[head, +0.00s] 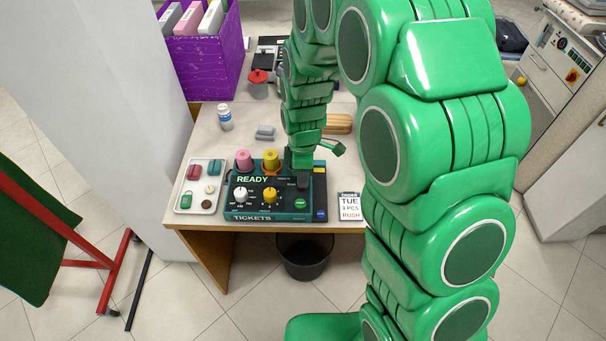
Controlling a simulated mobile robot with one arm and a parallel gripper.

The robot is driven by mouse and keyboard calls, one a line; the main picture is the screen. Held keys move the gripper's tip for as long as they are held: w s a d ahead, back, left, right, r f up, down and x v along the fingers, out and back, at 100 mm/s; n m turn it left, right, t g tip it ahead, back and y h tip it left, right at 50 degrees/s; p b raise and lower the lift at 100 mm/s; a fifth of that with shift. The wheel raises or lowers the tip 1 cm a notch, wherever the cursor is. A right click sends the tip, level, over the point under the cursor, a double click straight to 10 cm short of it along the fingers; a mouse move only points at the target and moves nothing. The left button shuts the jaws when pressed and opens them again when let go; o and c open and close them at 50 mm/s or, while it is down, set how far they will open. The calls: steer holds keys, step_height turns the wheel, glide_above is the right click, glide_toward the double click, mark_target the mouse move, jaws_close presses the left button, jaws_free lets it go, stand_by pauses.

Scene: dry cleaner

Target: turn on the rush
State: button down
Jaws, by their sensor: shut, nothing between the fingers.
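A dark green ticket machine (236,206) with the label "TICKETS" stands at the front of the table. Its display (252,180) reads "READY". Its face has a white knob (240,195), a yellow knob (269,195) and a round green button (300,203). A card (349,208) to its right reads "TUE", "3 PCS" and "RUSH". My gripper (303,184) is shut and empty, pointing down at the right part of the machine, just behind the green button. It hides that part of the panel. I cannot tell whether it touches, and no rush control can be made out.
A pink spool (244,160) and a yellow spool (270,160) stand at the machine's back. A white tray (211,205) of small items lies left.

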steer(key=shift+f, duration=0.1)
stand_by(0.6)
steer(key=shift+w+r, duration=0.2)
steer(key=shift+w, duration=0.6)
step_height(320, 180, up, 14)
steer(key=w, duration=0.1)
steer(key=shift+w, duration=0.35)
stand_by(0.4)
steer(key=shift+s+f, duration=0.1)
steer(key=shift+s, duration=0.7)
